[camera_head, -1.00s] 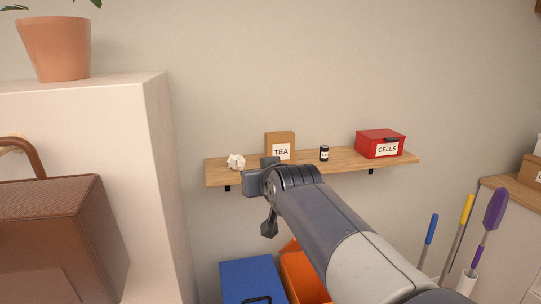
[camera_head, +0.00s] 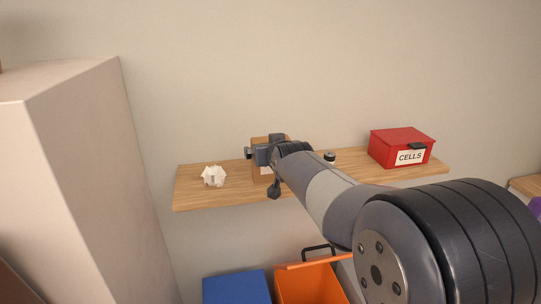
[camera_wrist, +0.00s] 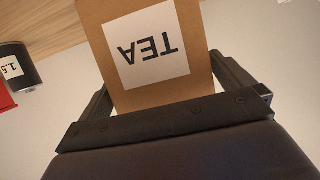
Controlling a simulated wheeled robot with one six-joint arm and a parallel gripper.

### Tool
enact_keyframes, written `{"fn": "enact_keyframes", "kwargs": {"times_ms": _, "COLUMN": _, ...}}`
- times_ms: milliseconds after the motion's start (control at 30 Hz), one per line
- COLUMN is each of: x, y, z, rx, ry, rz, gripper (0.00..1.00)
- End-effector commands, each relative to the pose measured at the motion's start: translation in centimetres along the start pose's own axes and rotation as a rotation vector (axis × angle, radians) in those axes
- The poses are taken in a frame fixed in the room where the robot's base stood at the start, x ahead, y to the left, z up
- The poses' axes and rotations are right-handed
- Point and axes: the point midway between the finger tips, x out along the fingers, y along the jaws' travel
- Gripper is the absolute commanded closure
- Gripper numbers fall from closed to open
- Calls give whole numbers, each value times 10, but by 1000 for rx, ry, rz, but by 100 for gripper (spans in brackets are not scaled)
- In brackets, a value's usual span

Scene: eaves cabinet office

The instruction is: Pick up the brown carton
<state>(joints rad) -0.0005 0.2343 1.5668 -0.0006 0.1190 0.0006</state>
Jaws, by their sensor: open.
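The brown carton (camera_head: 257,171) stands on the wooden shelf (camera_head: 206,195), mostly hidden behind my gripper in the head view. In the wrist view the carton (camera_wrist: 198,72) shows with its white "TEA" label upside down. My gripper (camera_wrist: 172,98) is open, with one finger to each side of the carton's near end. I cannot tell whether the fingers touch it. In the head view my gripper (camera_head: 262,154) is in front of the carton at shelf height.
Crumpled white paper (camera_head: 214,176) lies left of the carton. A small dark jar (camera_wrist: 17,66) and a red "CELLS" box (camera_head: 401,147) stand to the right on the shelf. Blue (camera_head: 237,287) and orange (camera_head: 309,284) bins are below. A tall pale cabinet (camera_head: 75,170) is at left.

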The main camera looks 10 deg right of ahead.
Motion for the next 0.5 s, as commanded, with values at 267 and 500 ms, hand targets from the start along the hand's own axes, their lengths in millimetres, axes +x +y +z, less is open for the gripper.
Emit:
{"fn": "enact_keyframes", "kwargs": {"times_ms": 267, "x": 7, "y": 0, "z": 1, "rx": 0, "ry": -1, "rz": 0, "gripper": 0}}
{"fn": "enact_keyframes", "kwargs": {"times_ms": 500, "x": 7, "y": 0, "z": 1, "rx": 0, "ry": -1, "rz": 0, "gripper": 12}}
